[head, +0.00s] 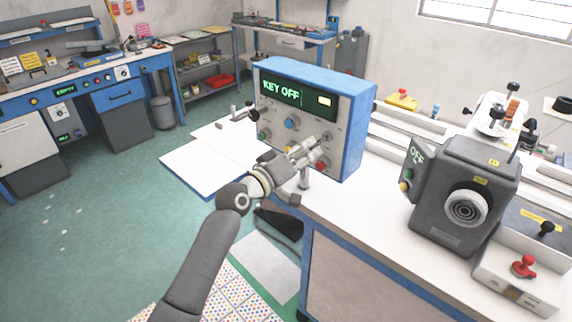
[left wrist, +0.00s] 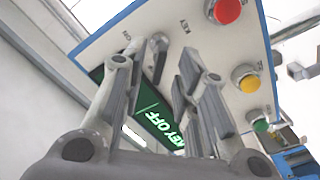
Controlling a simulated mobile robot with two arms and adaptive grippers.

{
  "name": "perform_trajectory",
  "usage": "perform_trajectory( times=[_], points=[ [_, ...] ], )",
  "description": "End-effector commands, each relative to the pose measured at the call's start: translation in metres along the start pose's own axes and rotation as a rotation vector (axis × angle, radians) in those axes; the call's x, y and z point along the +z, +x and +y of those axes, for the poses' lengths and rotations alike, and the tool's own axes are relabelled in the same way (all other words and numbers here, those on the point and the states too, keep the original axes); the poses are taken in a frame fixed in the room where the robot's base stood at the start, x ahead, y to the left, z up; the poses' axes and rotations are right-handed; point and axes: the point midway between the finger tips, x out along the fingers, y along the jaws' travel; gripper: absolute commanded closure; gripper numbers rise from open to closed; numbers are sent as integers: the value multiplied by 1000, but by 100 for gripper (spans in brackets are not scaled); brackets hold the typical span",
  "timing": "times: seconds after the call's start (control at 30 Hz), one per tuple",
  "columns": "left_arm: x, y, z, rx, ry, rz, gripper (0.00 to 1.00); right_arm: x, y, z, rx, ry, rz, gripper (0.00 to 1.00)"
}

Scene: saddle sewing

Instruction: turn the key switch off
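The blue control box (head: 355,125) stands on the white bench, and its dark display (head: 298,94) reads "KEY OFF" in green. The same display shows upside down in the left wrist view (left wrist: 157,122). My left gripper (head: 318,143) is at the lower right of the box's front panel and hides part of it in the head view. In the left wrist view its fingers (left wrist: 163,68) stand apart near the panel. A grey knob-like part (left wrist: 158,56), possibly the key switch, shows between the fingertips near a "KEY" label. Contact cannot be told. My right gripper is not seen.
The panel has a red button (left wrist: 227,10), a yellow button (left wrist: 246,79) and a green button (left wrist: 259,124) beside the fingers. A dark machine (head: 465,190) stands right of the box. White bench lies bare between them.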

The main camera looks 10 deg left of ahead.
Motion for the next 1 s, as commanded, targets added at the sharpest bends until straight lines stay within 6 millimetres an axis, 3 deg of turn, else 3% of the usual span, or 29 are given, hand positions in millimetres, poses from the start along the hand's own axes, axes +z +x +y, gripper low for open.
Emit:
perform_trajectory(
  times=[0.2,0.43,0.6,1.0],
  points=[
    [1,-44,-2,-3,1,-1,71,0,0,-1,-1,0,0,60],
    [1,-78,-1,-2,-1,-1,71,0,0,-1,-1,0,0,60],
    [0,-87,-1,-1,-1,-2,71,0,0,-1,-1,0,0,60],
    [0,-87,-1,-1,-1,-1,71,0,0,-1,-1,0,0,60]
  ],
)
